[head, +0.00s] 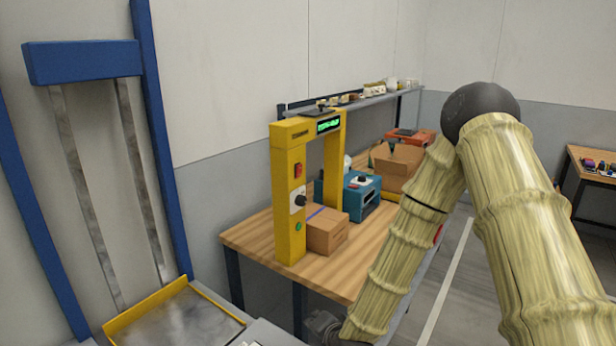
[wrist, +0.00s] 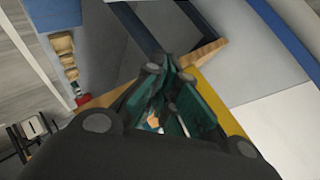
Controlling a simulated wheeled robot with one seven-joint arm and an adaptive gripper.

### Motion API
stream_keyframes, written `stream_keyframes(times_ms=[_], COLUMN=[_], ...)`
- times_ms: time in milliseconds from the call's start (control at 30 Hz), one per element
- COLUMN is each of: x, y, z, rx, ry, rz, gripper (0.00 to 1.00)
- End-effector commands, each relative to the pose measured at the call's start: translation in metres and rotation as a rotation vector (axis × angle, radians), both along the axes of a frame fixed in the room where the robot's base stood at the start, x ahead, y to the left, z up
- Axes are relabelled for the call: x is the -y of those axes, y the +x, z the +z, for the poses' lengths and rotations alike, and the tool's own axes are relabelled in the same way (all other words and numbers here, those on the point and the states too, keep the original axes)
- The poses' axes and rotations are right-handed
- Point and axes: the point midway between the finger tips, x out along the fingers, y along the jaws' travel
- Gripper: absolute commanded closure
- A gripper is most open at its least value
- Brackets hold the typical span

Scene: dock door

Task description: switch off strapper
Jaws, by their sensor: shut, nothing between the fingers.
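The strapper (head: 290,235) is a yellow arch standing on the wooden workbench in the head view. Its top right display (head: 328,125) is lit green. Its left post carries a red switch (head: 298,170), a black dial on a white plate (head: 299,200) and a green button or lamp (head: 298,227). A cardboard box (head: 326,232) with a blue strap sits at the arch. My gripper (wrist: 170,100) shows in the wrist view, with its dark green fingers together and empty.
A shelf (head: 365,98) with small items runs behind. A blue frame with a yellow-edged platform (head: 150,305) stands left of the bench.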

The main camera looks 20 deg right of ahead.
Motion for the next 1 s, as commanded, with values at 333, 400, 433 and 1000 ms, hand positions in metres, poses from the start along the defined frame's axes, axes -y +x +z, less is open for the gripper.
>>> stream_keyframes(times_ms=[333,400,433,1000], x=[0.046,0.054,0.057,0.067], y=[0.103,0.109,0.11,0.116], z=[0.23,0.26,0.271,0.307], rx=[0.489,0.55,0.571,0.642], ry=[0.43,0.491,0.511,0.584], rz=[-0.278,-0.305,-0.312,-0.339], gripper=[1.0,1.0,1.0,1.0])
